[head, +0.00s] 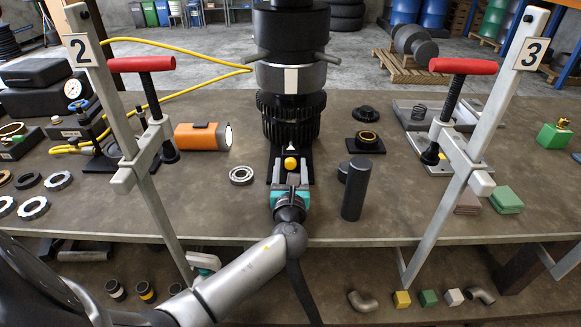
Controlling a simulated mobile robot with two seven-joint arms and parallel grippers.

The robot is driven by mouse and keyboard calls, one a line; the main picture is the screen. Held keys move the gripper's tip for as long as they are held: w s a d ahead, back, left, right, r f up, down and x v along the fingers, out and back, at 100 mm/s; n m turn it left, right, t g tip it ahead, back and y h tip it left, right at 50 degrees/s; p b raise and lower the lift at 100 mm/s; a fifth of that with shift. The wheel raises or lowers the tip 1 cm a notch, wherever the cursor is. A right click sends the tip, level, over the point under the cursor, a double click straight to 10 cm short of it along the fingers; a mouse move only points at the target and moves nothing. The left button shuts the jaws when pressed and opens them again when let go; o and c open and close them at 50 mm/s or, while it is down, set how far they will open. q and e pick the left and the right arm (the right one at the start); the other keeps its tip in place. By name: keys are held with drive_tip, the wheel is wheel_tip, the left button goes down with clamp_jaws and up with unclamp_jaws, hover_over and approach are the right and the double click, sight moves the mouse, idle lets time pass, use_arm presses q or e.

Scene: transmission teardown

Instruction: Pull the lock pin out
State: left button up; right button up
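The lock pin shows as a yellow knob (290,163) on a dark bracket at the foot of the black transmission (291,118). The transmission stands upright at the back middle of the bench. My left gripper (290,178), with teal parts, is just in front of the knob and pointed at it. Its fingers look spread, one to each side, with no clear contact on the knob. The pin's shaft is hidden. My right gripper is not in view.
A bearing ring (241,175) lies left of the gripper. A dark upright cylinder (355,189) stands close on the right. Slanted posts marked 2 (130,130) and 3 (490,130) with red-handled clamps flank the work area. An orange lamp (200,136) lies at the left.

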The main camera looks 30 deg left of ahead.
use_arm(q)
clamp_jaws()
idle(1.2)
